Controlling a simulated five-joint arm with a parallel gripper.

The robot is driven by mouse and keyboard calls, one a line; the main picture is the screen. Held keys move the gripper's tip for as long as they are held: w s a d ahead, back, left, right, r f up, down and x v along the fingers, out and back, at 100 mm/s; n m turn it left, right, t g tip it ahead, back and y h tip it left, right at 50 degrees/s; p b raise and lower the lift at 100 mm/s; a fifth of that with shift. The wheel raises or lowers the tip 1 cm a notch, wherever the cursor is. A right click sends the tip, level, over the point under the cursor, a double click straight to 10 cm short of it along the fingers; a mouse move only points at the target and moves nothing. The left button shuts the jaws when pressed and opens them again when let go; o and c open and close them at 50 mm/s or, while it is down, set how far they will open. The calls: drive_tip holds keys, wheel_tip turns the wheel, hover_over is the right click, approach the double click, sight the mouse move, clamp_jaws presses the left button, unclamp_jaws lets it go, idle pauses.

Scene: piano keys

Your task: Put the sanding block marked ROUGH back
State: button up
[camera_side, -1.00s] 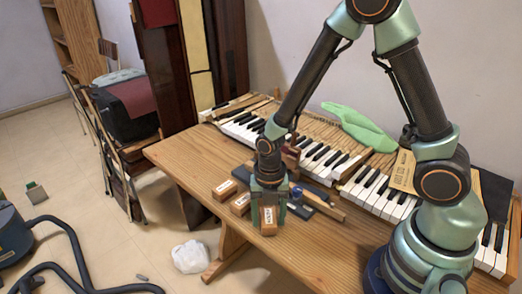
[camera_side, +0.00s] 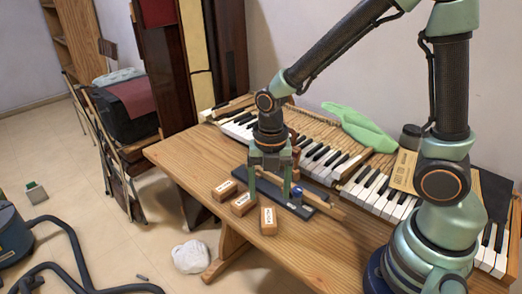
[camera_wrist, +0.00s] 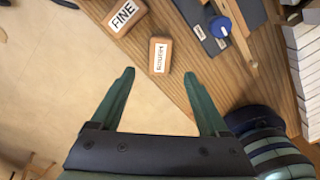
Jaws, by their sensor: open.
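The sanding block marked ROUGH (camera_side: 268,221) lies on the bare wood near the table's front edge. In the wrist view the same block (camera_wrist: 160,55) is just beyond the fingertips, between their lines, label up. A block marked FINE (camera_wrist: 124,17) lies to its upper left. Two more labelled blocks (camera_side: 243,203) (camera_side: 224,190) sit left of ROUGH in the side view, their labels too small to read. My gripper (camera_side: 269,184) is open and empty, raised above and behind the ROUGH block; its fingers also show in the wrist view (camera_wrist: 159,76).
A dark strip (camera_side: 312,200) with small white labels lies behind the blocks. A blue-topped item (camera_side: 297,191) and a wooden stick (camera_side: 328,208) lie on or beside it. The left tabletop is clear.

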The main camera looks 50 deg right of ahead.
drive_tip(key=s+d+r+m+t, duration=0.2)
drive_tip(key=r+m, duration=0.6)
drive_tip(key=m, duration=0.5)
drive_tip(key=s+d+r+m+t, duration=0.2)
drive_tip(key=r+m, duration=0.5)
drive_tip(key=m, duration=0.7)
drive_tip(key=shift+d+r+t, duration=0.4)
drive_tip(key=shift+d+t, duration=0.35)
drive_tip(key=shift+t, duration=0.05)
drive_tip(key=shift+s, duration=0.1)
drive_tip(key=shift+c, duration=0.2)
